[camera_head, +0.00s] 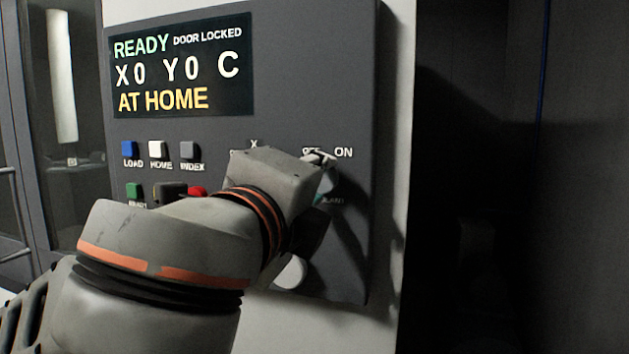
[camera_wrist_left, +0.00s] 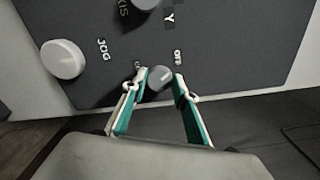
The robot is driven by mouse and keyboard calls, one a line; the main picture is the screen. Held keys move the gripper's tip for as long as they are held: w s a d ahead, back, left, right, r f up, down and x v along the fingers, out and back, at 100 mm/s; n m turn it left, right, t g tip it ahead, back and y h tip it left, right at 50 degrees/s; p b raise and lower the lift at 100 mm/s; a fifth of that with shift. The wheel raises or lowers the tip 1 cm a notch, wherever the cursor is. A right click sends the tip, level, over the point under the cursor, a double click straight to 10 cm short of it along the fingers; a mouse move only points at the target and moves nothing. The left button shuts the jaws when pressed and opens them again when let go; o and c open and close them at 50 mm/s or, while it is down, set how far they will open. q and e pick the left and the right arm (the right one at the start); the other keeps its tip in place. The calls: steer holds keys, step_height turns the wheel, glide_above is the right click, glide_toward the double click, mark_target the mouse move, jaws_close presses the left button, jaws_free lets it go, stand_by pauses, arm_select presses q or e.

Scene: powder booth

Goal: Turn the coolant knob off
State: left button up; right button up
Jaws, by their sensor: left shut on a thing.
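The coolant knob (camera_wrist_left: 158,77) is a small dark grey round knob on the dark control panel (camera_head: 345,80), between OFF and ON labels. In the left wrist view it sits between the two fingertips of my left gripper (camera_wrist_left: 160,86), which is shut on it. I cannot clearly tell which label the knob points to. In the head view my left arm reaches in from the lower left. Its wrist and fingers hide most of the knob, below the OFF and ON labels. My right gripper is in neither view.
A lit screen (camera_head: 180,58) reads READY, DOOR LOCKED and AT HOME. Below it are blue (camera_head: 129,149), white (camera_head: 156,149), grey (camera_head: 189,150), green (camera_head: 134,190) and red (camera_head: 197,192) buttons. A white round jog knob (camera_wrist_left: 63,59) and a dark axis knob (camera_wrist_left: 139,5) are nearby.

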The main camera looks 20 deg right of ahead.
arm_select(q)
steer(key=o, duration=1.1)
steer(key=v, duration=1.2)
steer(key=shift+w, duration=0.1)
